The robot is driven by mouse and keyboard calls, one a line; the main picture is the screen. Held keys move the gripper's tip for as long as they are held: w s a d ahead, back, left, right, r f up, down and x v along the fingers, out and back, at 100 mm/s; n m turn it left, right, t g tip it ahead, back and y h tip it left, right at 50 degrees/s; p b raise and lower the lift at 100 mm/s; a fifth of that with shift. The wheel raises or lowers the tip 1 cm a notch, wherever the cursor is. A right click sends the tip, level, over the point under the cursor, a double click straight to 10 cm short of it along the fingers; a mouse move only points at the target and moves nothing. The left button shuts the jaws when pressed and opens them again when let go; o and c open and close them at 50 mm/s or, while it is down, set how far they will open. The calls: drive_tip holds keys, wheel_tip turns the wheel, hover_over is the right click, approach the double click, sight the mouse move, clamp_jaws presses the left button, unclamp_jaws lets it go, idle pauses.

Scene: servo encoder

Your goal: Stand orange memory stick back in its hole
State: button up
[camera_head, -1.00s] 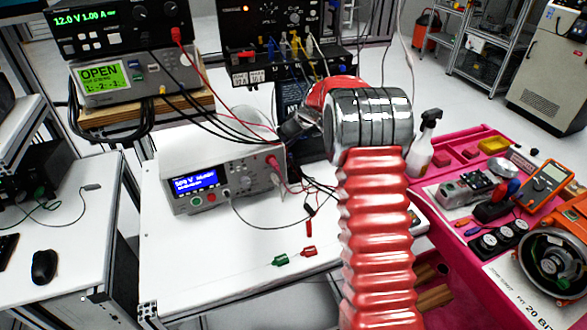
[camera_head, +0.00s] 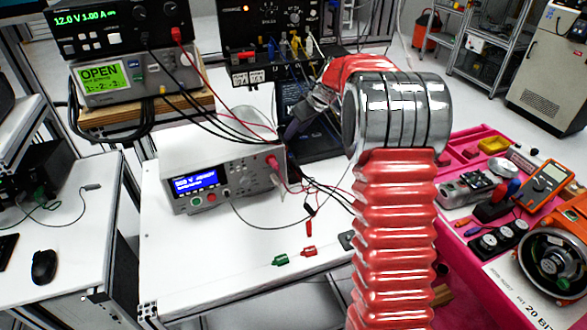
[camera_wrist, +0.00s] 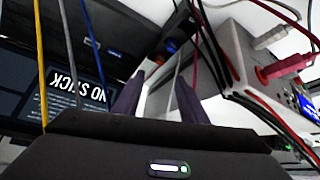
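My gripper (camera_head: 297,129) is over the back of the white bench, between the white instrument and a dark laptop-like device (camera_head: 318,142). Its two dark purple fingers also show in the wrist view (camera_wrist: 157,98). They stand apart, with nothing visible held between them. In the wrist view, a dark screen (camera_wrist: 78,98) left of the fingers reads "NO STICK" upside down. I cannot make out the orange memory stick or its hole in either view. My red arm and silver joint hide part of the bench's right side.
A white instrument (camera_head: 225,180) with a blue display stands left of my gripper, with red and black leads close by. Coloured cables (camera_wrist: 92,45) hang near the screen. A pink bench (camera_head: 462,225) holds tools at right.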

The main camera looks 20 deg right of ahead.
drive_tip(key=shift+v, duration=2.2)
drive_tip(key=s+a+f+m+g, duration=0.2)
drive_tip(key=s+f+m, duration=0.25)
drive_tip(key=s, duration=0.55)
drive_tip(key=s+a+r+h, duration=0.1)
drive_tip(key=s+a, duration=0.3)
drive_tip(key=s, duration=0.6)
drive_tip(key=s+a+r+t, duration=0.1)
drive_tip(key=s+a+r, duration=0.3)
drive_tip(key=s, duration=0.6)
drive_tip(key=s+a+r+t+h, duration=0.1)
drive_tip(key=s+a+r, duration=0.2)
drive_tip(key=s+a, duration=0.3)
drive_tip(key=s, duration=0.5)
drive_tip(key=shift+r+h, duration=0.25)
drive_tip(key=shift+h, duration=0.05)
